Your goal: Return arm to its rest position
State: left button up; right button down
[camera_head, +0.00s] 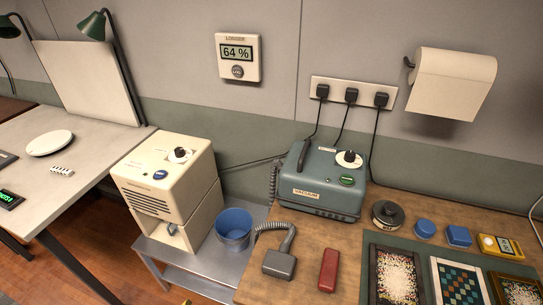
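The rest position itself is not marked by anything visible. The wooden workbench (330,244) at the lower right holds a blue-grey vacuum box (325,200) with a dial, a green button and a hose. The hose ends in a dark grey nozzle (280,265) lying on the bench. A red block-shaped object (328,270) lies beside the nozzle.
A cream machine (165,175) and a blue bucket (233,226) stand on a low metal stand (205,262). A white table (90,150) is at left. Trays of beads (397,276), blue containers (458,235) and a dark round tin (388,214) crowd the bench's right.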

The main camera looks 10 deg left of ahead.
pick_arm(q)
jog(key=s+d+f+g+h, duration=0.1)
jog(key=s+d+f, duration=0.15)
jog(key=f, duration=0.95)
jog(key=s+d+f+g+h, duration=0.1)
jog(key=s+f, duration=0.3)
jog(key=f, duration=0.8)
jog(key=s+f+n+g, duration=0.1)
jog(key=s+f, duration=0.6)
jog(key=s, duration=0.2)
jog(key=s+f+n+g+h, duration=0.1)
jog(key=s+f+n, duration=0.1)
jog(key=s+f, duration=0.6)
jog(key=shift+s+a+g, duration=0.25)
jog(key=shift+s+g, duration=0.15)
jog(key=shift+s, duration=0.85)
jog(key=shift+o, duration=0.3)
